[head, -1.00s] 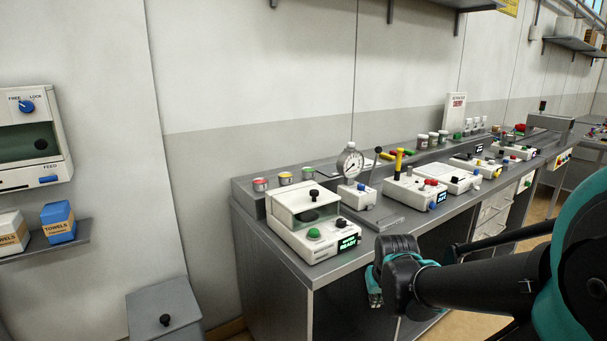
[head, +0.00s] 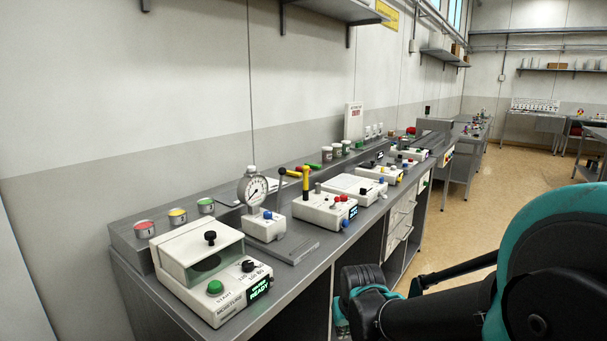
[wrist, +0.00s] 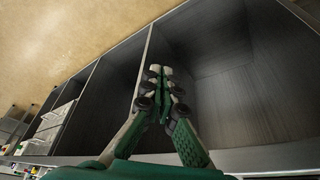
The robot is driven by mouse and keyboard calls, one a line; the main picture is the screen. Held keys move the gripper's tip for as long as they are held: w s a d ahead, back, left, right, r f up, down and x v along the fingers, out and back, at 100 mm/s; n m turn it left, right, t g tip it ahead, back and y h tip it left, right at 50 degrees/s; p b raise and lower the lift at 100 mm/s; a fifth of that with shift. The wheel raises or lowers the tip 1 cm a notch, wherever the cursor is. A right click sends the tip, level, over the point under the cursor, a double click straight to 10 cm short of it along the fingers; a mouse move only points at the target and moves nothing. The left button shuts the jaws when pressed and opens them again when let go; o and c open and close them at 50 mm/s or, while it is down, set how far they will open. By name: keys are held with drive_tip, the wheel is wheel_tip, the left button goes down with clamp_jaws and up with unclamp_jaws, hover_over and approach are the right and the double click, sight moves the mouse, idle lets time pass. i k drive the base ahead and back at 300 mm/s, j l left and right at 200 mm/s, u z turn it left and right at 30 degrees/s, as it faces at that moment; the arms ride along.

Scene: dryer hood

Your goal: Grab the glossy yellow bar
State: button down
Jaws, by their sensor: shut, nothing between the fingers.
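In the head view my gripper is low, at the bottom, partly hidden by my arm, well apart from the yellow bar.
On the bench (head: 290,262), a hooded dryer box (head: 205,265) with a green READY display stands nearest. A round dial gauge (head: 253,188) and a dark lever (head: 282,185) stand between it and the yellow bar. Several instrument boxes line the bench beyond. The floor (head: 500,200) at right is open.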

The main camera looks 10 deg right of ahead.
sight(298, 175)
drive_tip(key=i+l+u, duration=0.1)
drive_tip(key=l+u, duration=0.2)
drive_tip(key=u, duration=0.15)
drive_tip(key=l+u, duration=0.25)
drive_tip(key=u, duration=0.2)
drive_tip(key=l+u, duration=0.15)
drive_tip(key=l, duration=0.4)
drive_tip(key=l+u, duration=0.15)
drive_tip(key=l, duration=0.45)
drive_tip(key=k+l+u, duration=0.15)
drive_tip(key=l, duration=0.4)
drive_tip(key=k+l+u, duration=0.15)
drive_tip(key=l, duration=0.4)
drive_tip(key=i, duration=0.05)
